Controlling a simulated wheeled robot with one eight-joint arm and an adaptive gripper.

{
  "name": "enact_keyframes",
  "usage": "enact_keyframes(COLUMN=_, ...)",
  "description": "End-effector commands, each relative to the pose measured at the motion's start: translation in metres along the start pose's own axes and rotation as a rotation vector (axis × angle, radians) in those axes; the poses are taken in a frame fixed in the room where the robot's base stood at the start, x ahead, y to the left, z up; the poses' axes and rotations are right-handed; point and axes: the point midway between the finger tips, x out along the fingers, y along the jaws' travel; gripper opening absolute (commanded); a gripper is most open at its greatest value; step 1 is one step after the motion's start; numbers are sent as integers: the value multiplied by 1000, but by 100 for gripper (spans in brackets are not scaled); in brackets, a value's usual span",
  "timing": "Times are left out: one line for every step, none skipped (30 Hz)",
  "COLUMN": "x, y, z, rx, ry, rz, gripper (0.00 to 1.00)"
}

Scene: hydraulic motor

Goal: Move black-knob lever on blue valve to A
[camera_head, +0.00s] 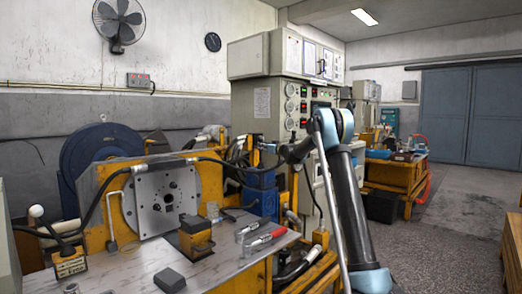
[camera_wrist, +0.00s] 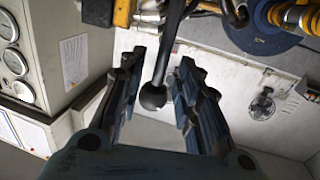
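My gripper (camera_wrist: 160,68) is open in the wrist view, with one dark ridged finger on each side of a black lever. The lever's round black knob (camera_wrist: 153,96) sits between the fingers, with a visible gap on both sides. The A mark is not readable in either view.
A metal-topped bench (camera_head: 130,270) carries a plate-mounted motor (camera_head: 165,200) and red-handled clamp (camera_head: 265,240). A white-knobbed lever (camera_head: 37,211) stands at far left. Black hoses run close to the valve. A gauge cabinet (camera_head: 285,105) is behind my gripper. Open floor lies right.

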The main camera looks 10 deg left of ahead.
Motion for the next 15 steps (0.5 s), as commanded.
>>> enact_keyframes(x=8, y=-1, z=1, rx=0, ry=0, rz=-2, gripper=31)
enact_keyframes(x=12, y=-1, z=0, rx=0, ry=0, rz=-2, gripper=31)
enact_keyframes(x=17, y=-1, z=0, rx=0, ry=0, rz=-1, gripper=31)
enact_keyframes(x=20, y=-1, z=0, rx=0, ry=0, rz=-1, gripper=31)
enact_keyframes(x=23, y=0, z=0, rx=0, ry=0, rz=-1, gripper=31)
enact_keyframes(x=27, y=0, z=0, rx=0, ry=0, rz=0, gripper=31)
enact_keyframes(x=29, y=0, z=0, rx=0, ry=0, rz=0, gripper=31)
enact_keyframes(x=31, y=0, z=0, rx=0, ry=0, rz=0, gripper=31)
enact_keyframes(x=33, y=0, z=0, rx=0, ry=0, rz=0, gripper=31)
enact_keyframes(x=35, y=0, z=0, rx=0, ry=0, rz=0, gripper=31)
enact_keyframes(x=36, y=0, z=0, rx=0, ry=0, rz=0, gripper=31)
enact_keyframes(x=37, y=0, z=0, rx=0, ry=0, rz=0, gripper=31)
enact_keyframes(x=37, y=0, z=0, rx=0, ry=0, rz=0, gripper=31)
enact_keyframes(x=38, y=0, z=0, rx=0, ry=0, rz=0, gripper=31)
enact_keyframes(x=38, y=0, z=0, rx=0, ry=0, rz=0, gripper=31)
